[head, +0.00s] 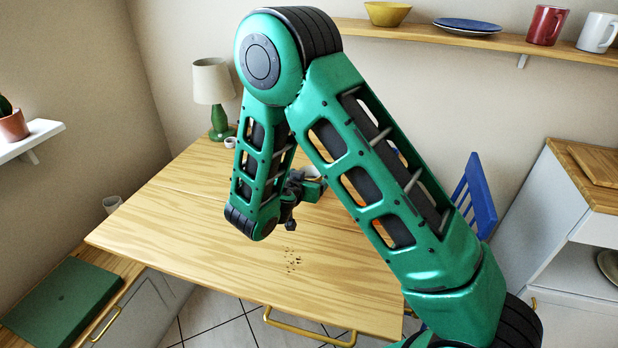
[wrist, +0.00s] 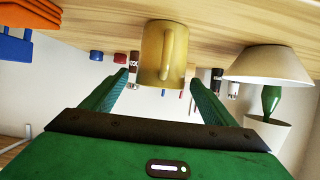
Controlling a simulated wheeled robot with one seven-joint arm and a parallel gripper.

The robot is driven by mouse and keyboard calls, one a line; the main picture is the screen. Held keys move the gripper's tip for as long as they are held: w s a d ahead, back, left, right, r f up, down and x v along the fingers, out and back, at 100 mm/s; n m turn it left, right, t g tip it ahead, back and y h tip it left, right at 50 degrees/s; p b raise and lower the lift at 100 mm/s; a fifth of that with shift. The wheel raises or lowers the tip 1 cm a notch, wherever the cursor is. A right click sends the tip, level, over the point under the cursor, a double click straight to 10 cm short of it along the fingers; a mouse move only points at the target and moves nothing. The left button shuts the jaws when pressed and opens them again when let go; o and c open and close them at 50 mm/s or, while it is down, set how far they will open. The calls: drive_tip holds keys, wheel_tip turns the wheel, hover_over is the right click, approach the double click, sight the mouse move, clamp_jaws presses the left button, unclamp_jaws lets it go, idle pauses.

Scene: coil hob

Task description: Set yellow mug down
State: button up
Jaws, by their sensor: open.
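The yellow mug (wrist: 163,55) shows in the wrist view, which looks upside down. I see no finger pressed on the mug. In the head view my gripper (head: 312,188) is partly hidden behind my arm, and I cannot make out the mug there.
A table lamp (head: 213,82) stands at the table's back left. A blue chair (head: 474,195) stands at the right. The table's front is clear except for crumbs (head: 292,262).

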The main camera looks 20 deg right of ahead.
drive_tip(key=v, duration=0.9)
drive_tip(key=shift+s+a, duration=0.15)
drive_tip(key=shift+s, duration=0.1)
drive_tip(key=shift+r, duration=0.1)
drive_tip(key=s+d+r+m+g, duration=0.25)
drive_tip(key=s+d+g, duration=0.35)
drive_tip(key=d, duration=0.6)
drive_tip(key=s+d+r+m+g, duration=0.1)
drive_tip(key=s+d+r+g, duration=0.2)
drive_tip(key=s+d, duration=0.7)
drive_tip(key=s+r+n+g+y, duration=0.1)
drive_tip(key=s+r+n+y, duration=0.1)
drive_tip(key=s, duration=0.7)
drive_tip(key=s+d+r+n+g+y, duration=0.1)
drive_tip(key=s+y, duration=0.4)
drive_tip(key=s, duration=0.5)
wheel_tip(320, 180, up, 2)
drive_tip(key=shift+d+n+y, duration=0.25)
drive_tip(key=shift+n+y, duration=0.05)
drive_tip(key=shift+n, duration=0.15)
